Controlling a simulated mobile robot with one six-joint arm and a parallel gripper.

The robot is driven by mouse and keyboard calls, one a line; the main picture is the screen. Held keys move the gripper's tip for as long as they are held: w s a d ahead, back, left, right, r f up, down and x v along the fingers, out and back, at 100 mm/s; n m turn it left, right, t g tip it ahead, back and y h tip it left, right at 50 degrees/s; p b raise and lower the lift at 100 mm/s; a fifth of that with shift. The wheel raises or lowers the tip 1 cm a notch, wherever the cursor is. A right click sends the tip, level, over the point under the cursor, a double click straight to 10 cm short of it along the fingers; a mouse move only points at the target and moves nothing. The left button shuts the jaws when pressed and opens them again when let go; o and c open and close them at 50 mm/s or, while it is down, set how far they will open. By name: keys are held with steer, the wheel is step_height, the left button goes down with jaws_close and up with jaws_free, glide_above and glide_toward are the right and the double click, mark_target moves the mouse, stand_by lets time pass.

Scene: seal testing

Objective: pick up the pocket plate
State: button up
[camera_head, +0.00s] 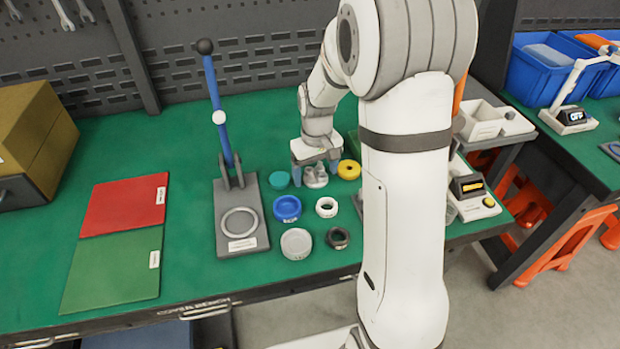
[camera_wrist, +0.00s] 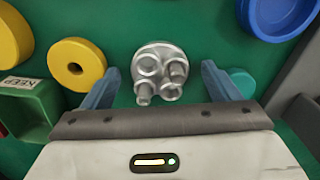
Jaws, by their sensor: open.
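The pocket plate, a grey metallic disc with several short upright cups, lies on the green bench top below my gripper; I see the plate in the head view (camera_head: 316,179) and the wrist view (camera_wrist: 162,66). My gripper (camera_wrist: 160,68) is open and empty. Its two blue fingers stand on either side of the plate, with visible green gaps between them and the disc. In the head view, my gripper (camera_head: 315,172) is above the plate; whether the fingertips are down to bench height I cannot tell.
A yellow ring (camera_wrist: 77,65) lies close to the left finger, and a teal round part (camera_wrist: 242,82) close to the right finger. A blue ring (camera_head: 287,208), white ring (camera_head: 326,207) and grey disc (camera_head: 296,243) lie nearer the front. A lever press (camera_head: 240,215) stands left.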

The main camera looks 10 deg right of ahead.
steer(key=c, duration=1.1)
steer(key=shift+r, duration=0.1)
